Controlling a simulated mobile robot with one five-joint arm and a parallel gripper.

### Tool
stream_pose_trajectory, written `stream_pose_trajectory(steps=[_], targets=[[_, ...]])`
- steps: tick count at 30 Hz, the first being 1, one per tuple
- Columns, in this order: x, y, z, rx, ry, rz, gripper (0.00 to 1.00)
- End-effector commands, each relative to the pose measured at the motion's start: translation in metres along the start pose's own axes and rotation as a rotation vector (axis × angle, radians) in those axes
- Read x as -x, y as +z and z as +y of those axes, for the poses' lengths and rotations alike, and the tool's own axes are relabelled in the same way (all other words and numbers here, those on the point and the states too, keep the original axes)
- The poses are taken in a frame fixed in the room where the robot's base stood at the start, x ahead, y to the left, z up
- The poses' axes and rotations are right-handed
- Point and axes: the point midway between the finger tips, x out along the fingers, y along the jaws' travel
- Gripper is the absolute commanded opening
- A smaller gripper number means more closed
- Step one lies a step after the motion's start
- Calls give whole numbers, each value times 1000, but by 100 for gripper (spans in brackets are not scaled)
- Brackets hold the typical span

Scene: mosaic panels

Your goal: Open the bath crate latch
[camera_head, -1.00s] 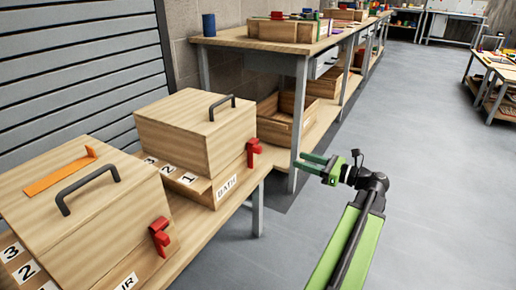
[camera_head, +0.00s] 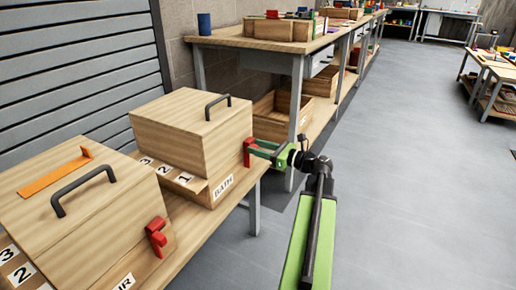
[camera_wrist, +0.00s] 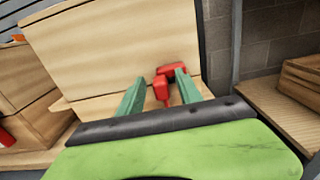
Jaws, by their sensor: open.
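The bath crate (camera_head: 192,135) is a wooden box with a dark handle on its lid and a BATH label (camera_head: 223,187) on its front. Its red latch (camera_head: 247,151) is on the crate's right side, and in the wrist view the latch (camera_wrist: 161,88) shows between and behind the fingertips. My gripper (camera_head: 262,148) has green fingers and is open, with its tips at the latch. In the wrist view my gripper (camera_wrist: 157,88) has one finger on each side of part of the latch; the right fingertip overlaps the red. I cannot tell whether they touch.
A second wooden crate (camera_head: 100,235) with a dark handle, an orange strip and its own red latch (camera_head: 156,238) stands nearer on the same bench. A taller workbench (camera_head: 250,45) with open wooden boxes below stands behind. The grey floor to the right is clear.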

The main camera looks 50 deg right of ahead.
Motion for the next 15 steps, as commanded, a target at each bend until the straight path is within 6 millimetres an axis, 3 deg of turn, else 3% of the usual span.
stream_pose_trajectory(steps=[2,12,15], targets=[[0,0,0,0,0,0,42],[0,0,0,0,1,0,0],[0,0,0,0,1,0,0]])
